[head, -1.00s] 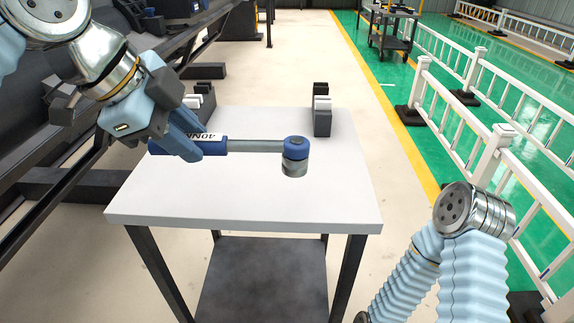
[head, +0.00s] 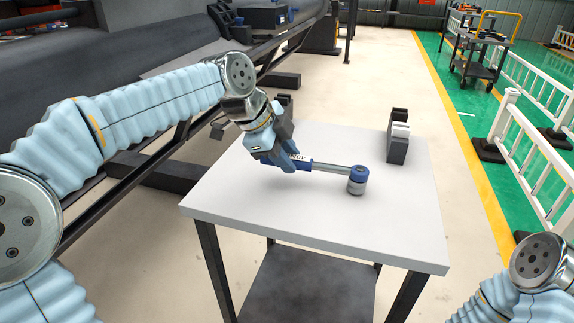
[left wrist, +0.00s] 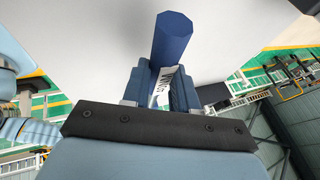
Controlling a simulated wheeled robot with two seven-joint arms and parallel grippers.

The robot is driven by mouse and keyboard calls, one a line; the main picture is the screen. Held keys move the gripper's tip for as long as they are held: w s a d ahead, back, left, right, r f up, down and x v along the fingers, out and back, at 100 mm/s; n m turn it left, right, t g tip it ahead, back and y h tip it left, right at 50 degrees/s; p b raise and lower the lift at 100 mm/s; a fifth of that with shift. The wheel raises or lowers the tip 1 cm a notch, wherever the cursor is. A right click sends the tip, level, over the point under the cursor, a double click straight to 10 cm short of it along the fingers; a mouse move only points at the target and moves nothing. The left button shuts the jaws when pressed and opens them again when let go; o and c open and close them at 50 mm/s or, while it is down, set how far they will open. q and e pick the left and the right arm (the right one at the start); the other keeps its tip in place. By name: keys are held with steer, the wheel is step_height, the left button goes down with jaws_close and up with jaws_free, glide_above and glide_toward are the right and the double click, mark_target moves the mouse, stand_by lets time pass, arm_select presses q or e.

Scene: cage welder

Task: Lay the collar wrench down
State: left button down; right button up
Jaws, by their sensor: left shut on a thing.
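The collar wrench (head: 332,168) has a blue handle, a grey shaft and a round blue and grey head (head: 357,181). My left gripper (head: 290,161) is shut on its blue handle, with the shaft pointing right over the white tabletop (head: 300,215). The wrench head looks at or just above the tabletop; I cannot tell whether it touches. In the left wrist view the blue handle end (left wrist: 172,38) sticks out between the two fingers, with a white label between them. My right gripper is out of view; only part of the right arm shows at lower right.
A dark holder with a white block (head: 398,141) stands at the table's back right. Another dark block (head: 284,99) is partly hidden behind my left arm. The table's front and right are clear. White railings (head: 535,155) stand beyond on the right.

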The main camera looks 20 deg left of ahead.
arm_select(q)
steer(key=shift+s+f, duration=0.1)
steer(key=shift+f, duration=1.4)
steer(key=c, duration=1)
jaws_free()
steer(key=shift+o, duration=0.6)
steer(key=shift+r, duration=0.1)
steer(key=shift+f, duration=0.25)
steer(key=v, duration=1.4)
steer(key=shift+w, duration=0.2)
